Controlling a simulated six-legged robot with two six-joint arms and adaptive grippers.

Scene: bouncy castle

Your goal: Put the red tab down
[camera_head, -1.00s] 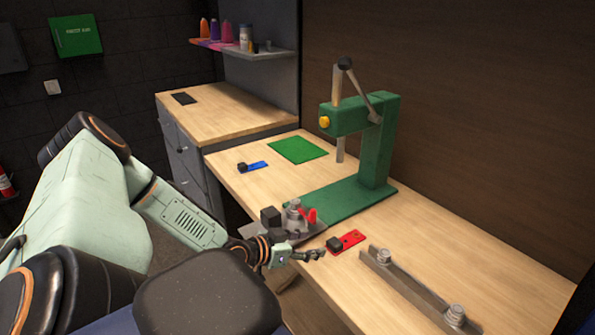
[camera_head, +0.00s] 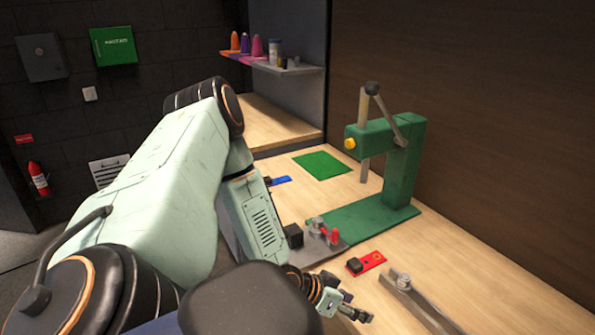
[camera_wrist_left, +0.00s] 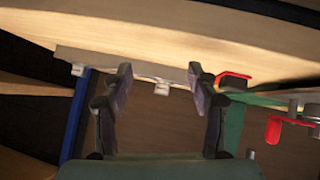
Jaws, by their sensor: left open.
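The red tab (camera_head: 373,260), a flat red strip with a black block on its left end, lies on the wooden table just right of the grey clamp fixture (camera_head: 330,250). My left gripper (camera_head: 362,317) is open and empty, in front of the tab and apart from it. In the left wrist view the two fingers of the left gripper (camera_wrist_left: 162,88) stand wide apart with nothing between them. A red piece with a dark block, probably the tab, shows there right of the fingers. My right gripper is not in view.
A green press (camera_head: 400,165) stands behind the tab. A grey bar with a bolt (camera_head: 405,283) lies to its right, near my gripper. A green mat (camera_head: 322,165) and a blue tab (camera_head: 281,181) lie farther back. Bare tabletop lies right of the press.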

